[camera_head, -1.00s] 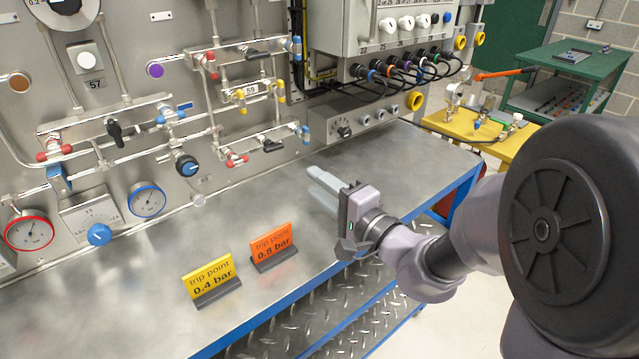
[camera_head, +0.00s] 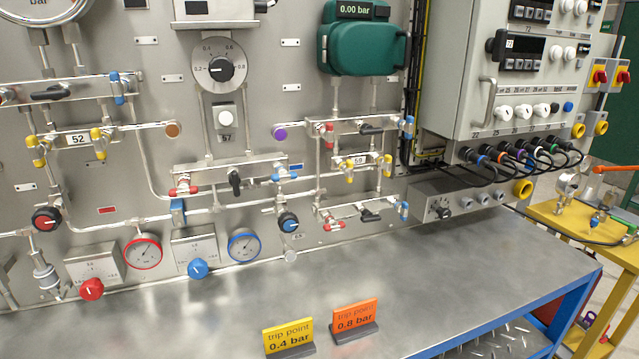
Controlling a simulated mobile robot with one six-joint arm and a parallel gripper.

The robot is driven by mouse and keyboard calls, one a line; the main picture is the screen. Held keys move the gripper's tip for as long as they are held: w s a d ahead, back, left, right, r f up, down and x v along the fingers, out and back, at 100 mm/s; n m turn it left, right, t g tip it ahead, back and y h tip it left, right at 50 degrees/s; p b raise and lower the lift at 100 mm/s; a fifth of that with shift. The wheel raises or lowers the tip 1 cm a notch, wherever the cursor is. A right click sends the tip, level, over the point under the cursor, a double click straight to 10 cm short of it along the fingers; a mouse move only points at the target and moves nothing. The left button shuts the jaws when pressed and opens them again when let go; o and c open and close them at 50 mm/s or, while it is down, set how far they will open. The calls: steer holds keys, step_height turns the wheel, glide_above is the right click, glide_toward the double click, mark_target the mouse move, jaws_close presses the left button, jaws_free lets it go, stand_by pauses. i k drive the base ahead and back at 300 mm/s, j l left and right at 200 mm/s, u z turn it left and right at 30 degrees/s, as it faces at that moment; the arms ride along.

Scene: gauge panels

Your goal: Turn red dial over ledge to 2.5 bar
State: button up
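A red dial (camera_head: 91,289), a round knob, sits low on the panel at the left, just above the metal ledge (camera_head: 430,262). Behind it is a small scale plate (camera_head: 95,262) whose markings are too small to read surely. A red-rimmed gauge (camera_head: 143,251) is to the right of the plate; its needle reading is not legible. My gripper and arm are out of the frame now.
A blue dial (camera_head: 198,269) and a blue-rimmed gauge (camera_head: 244,245) are right of the red gauge. A black-and-red knob (camera_head: 46,218) is above left. Yellow (camera_head: 288,337) and orange (camera_head: 355,316) trip point signs stand on the ledge. The ledge between is clear.

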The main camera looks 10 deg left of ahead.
mark_target(91, 290)
steer(key=u, duration=2)
